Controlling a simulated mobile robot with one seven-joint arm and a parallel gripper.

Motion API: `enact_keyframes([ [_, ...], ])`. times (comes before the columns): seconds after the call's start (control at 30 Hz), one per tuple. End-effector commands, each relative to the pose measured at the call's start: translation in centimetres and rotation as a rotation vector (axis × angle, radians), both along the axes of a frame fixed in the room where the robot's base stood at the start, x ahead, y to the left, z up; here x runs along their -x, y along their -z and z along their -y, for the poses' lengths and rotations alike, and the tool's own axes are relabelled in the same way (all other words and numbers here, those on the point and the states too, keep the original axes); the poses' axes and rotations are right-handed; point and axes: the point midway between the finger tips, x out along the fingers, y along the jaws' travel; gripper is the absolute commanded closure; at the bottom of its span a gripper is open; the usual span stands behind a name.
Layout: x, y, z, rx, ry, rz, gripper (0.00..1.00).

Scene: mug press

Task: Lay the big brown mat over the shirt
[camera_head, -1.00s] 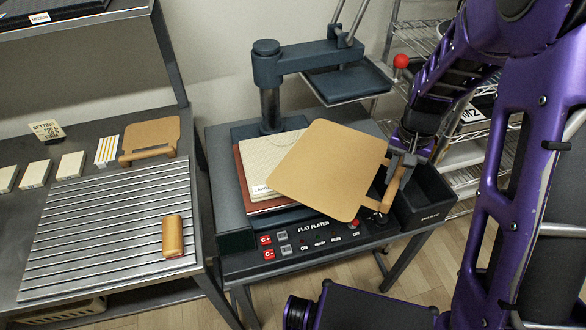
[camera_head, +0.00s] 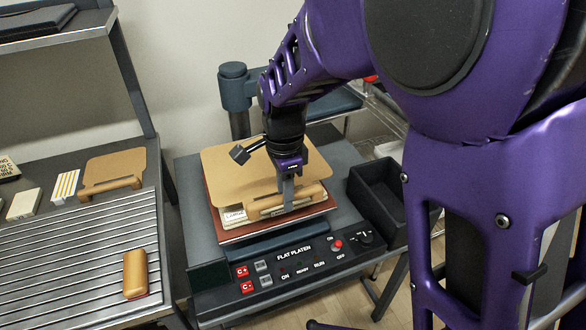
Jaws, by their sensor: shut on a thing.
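The big brown mat (camera_head: 226,168) is over the press's flat platen, with its wooden handle (camera_head: 262,208) toward the front. My gripper (camera_head: 288,200) is shut on that handle. The cream shirt (camera_head: 228,218) shows only as a strip with a white label at the front left; the mat hides the rest. The shirt is on a red-brown pad (camera_head: 262,234). I cannot tell whether the mat touches the shirt or hovers just above it.
A dark open bin (camera_head: 385,200) stands right of the platen. The press's control panel (camera_head: 300,262) is in front.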

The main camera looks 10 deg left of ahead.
Motion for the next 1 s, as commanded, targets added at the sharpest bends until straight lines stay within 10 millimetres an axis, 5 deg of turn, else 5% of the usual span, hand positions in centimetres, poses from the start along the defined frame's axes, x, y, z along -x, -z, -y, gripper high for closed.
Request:
enact_keyframes([
  [0.5,0.0,6.1,0.0,-0.001,-0.001,0.000,1.00],
  [0.83,-0.1,6.3,0.0,-0.002,-0.002,0.001,1.00],
  [0.87,0.0,6.4,0.0,-0.001,-0.002,0.000,0.71],
  [1.0,0.0,6.3,0.0,-0.002,-0.002,0.001,0.46],
])
